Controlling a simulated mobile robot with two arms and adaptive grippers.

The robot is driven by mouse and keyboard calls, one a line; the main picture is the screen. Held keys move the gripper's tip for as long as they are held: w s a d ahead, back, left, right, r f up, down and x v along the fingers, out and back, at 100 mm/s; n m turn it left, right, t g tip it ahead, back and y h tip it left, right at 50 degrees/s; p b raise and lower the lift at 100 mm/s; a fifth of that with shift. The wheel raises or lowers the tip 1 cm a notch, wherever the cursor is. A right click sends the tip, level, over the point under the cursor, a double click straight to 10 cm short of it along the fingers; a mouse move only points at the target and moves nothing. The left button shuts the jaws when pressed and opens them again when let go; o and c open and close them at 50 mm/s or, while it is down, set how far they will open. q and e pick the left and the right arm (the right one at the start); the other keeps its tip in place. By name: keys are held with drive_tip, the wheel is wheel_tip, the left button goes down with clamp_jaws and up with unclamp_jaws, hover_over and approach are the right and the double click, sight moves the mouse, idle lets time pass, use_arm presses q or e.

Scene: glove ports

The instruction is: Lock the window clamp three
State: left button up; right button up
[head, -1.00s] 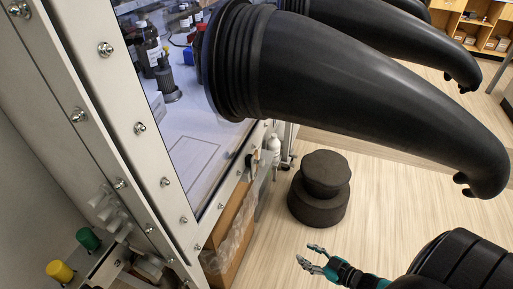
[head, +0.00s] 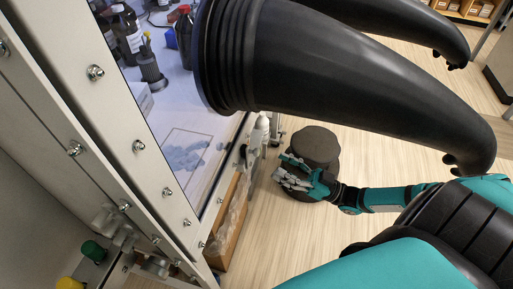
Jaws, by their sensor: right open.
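The glovebox window (head: 165,115) is a clear pane in a pale metal frame on the left. Several round metal fasteners run down the frame, among them one near the top (head: 95,72) and one lower down (head: 138,146). I cannot tell which of these is window clamp three. My right gripper (head: 283,172) is open and empty, right of the window edge and apart from it, in front of the dark round stool. My left gripper is not in view.
Long black gloves (head: 350,85) stick out from the window across the upper middle, above my right arm. A dark stool (head: 316,146) stands on the wood floor. Yellow (head: 70,283) and green (head: 93,250) knobs are at lower left. Bottles stand behind the window.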

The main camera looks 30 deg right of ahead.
sight(256, 152)
drive_tip(key=p+x, duration=0.2)
drive_tip(key=x, duration=0.6)
drive_tip(key=shift+w+a+r, duration=0.15)
drive_tip(key=shift+w, duration=0.05)
clamp_jaws()
drive_tip(key=shift+s+a+n+g+y+b, duration=0.1)
drive_tip(key=shift+n+g+y+b, duration=0.25)
drive_tip(key=shift+n, duration=0.25)
drive_tip(key=shift+s+a+n+g+y, duration=0.15)
drive_tip(key=shift+n+g+y, duration=0.2)
drive_tip(key=shift+n, duration=0.55)
